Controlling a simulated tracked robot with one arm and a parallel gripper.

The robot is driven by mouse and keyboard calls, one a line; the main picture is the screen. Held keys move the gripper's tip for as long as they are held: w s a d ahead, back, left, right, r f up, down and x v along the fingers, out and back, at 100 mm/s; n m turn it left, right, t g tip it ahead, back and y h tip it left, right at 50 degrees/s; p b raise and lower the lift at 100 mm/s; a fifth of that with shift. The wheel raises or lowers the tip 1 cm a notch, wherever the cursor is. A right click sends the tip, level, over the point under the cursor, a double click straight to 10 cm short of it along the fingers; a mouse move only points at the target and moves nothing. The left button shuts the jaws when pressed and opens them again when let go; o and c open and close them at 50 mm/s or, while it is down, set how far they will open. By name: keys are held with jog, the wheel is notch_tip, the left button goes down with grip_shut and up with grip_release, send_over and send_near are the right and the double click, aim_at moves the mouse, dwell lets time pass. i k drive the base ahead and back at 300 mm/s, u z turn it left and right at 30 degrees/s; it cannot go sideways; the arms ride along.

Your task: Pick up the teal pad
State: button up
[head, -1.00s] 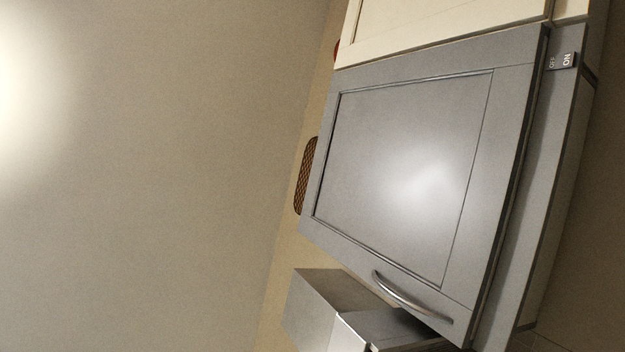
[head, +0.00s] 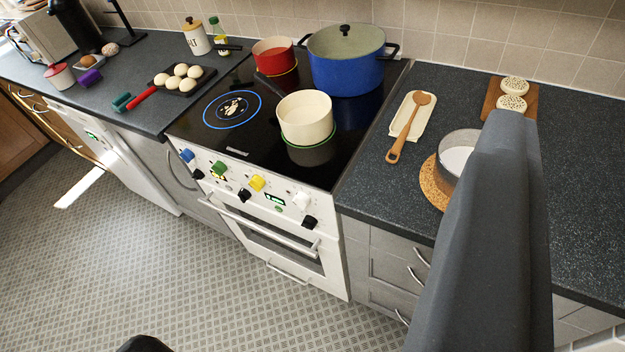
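A small teal item (head: 122,101), which may be the teal pad, lies on the left counter near its front edge. It is beside a red handle (head: 143,96), and its exact shape is too small to make out. My gripper's fingers do not show. A large dark grey part, probably of my own arm, fills the right foreground and hides some of the right counter. A dark rounded shape at the bottom edge is cut off and unclear.
The stove (head: 250,180) holds a blue pot (head: 345,65), a red pot (head: 272,57) and a cream pot (head: 304,118). A tray with several round pale items (head: 180,76) and a purple item (head: 90,77) are near the teal item. The patterned floor (head: 150,260) is clear.

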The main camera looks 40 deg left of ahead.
aim_at(119, 104)
jog(key=u, duration=1.8)
